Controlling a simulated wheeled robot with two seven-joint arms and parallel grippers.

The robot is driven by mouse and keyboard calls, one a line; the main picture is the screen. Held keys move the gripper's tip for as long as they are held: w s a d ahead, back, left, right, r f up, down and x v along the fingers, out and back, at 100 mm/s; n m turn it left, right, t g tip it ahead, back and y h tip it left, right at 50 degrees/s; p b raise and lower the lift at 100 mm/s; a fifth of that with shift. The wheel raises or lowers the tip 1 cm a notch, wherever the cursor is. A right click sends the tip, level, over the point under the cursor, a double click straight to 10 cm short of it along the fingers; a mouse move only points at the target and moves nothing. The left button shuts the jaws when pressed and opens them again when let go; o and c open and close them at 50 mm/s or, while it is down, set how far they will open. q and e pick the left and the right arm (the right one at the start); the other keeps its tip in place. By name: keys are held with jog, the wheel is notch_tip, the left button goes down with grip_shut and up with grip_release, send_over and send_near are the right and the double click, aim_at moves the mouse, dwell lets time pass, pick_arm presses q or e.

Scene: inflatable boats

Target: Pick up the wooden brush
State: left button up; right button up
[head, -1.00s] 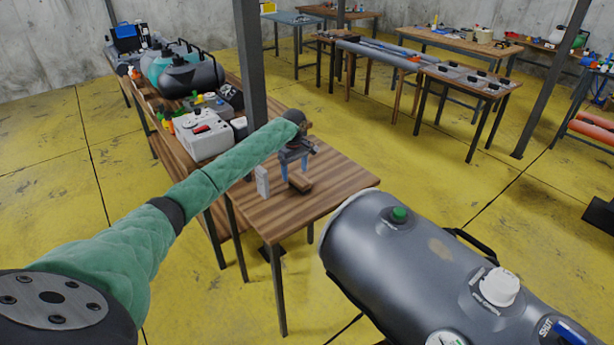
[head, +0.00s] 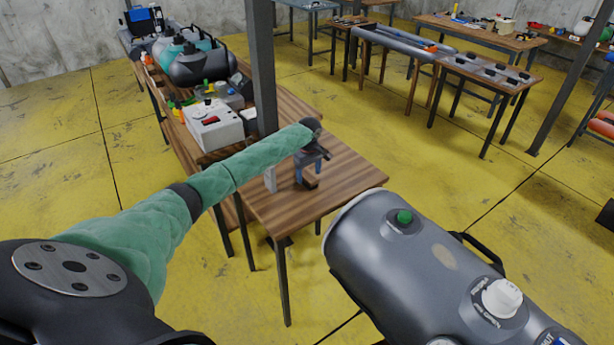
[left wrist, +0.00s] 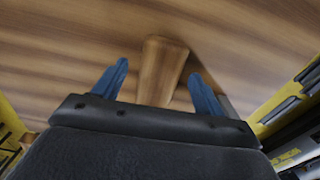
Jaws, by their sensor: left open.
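The wooden brush (head: 309,184) lies on the brown wooden table (head: 345,188), partly hidden by my left gripper (head: 309,172). In the left wrist view, the brush's brown wooden body (left wrist: 160,70) shows between the two blue fingers of my left gripper (left wrist: 158,71). The fingers are open, one on each side of it, with gaps between them and the wood. The lower end of the brush is hidden behind the gripper body, and I cannot see bristles. My right gripper is not in view.
A narrow pale box (head: 270,178) stands on the table just left of my gripper. A large grey inflatable tube (head: 415,262) lies close to the table's right front side.

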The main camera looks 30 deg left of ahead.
pick_arm(q)
jog(key=shift+f, duration=1.05)
jog(key=c, duration=1.1)
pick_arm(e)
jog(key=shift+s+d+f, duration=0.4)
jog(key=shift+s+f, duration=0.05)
pick_arm(q)
jog(key=shift+r, duration=0.1)
jog(key=shift+r+p, duration=0.1)
jog(key=shift+p, duration=0.25)
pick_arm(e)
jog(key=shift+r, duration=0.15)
